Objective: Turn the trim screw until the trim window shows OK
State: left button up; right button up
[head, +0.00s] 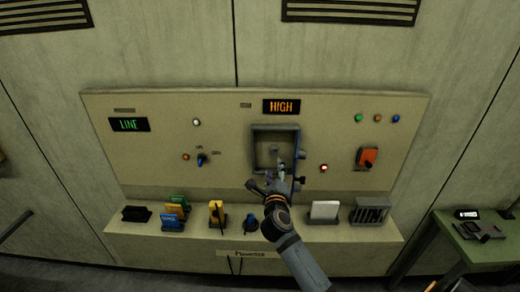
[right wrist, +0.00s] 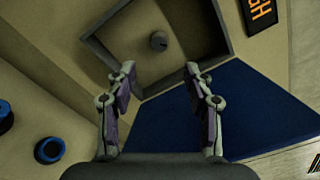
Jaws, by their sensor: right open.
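The trim window (head: 281,106) on the wall panel shows HIGH in orange; part of it also shows in the right wrist view (right wrist: 262,15). Below it is a square grey recess (head: 256,145). The trim screw (right wrist: 158,41) is a small round slotted head on the back of this recess. My right gripper (head: 279,170) is in front of the recess's lower part. In the right wrist view its two fingers (right wrist: 162,95) are apart, with nothing between them, and the screw lies beyond the tips. My left gripper is not in view.
A flat blue panel (right wrist: 225,115) adjoins the recess edge. A green LINE window (head: 129,125), a blue knob (head: 202,160) and a red switch (head: 367,158) sit on the wall panel. The ledge below holds several small items, including a white block (head: 324,211) and a grey slotted holder (head: 369,211).

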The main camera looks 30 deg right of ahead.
aim_at(274, 152)
jog(key=p+x, duration=0.2)
jog(key=x, duration=0.8)
jog(key=shift+w+d, duration=0.1)
jog(key=shift+w, duration=0.15)
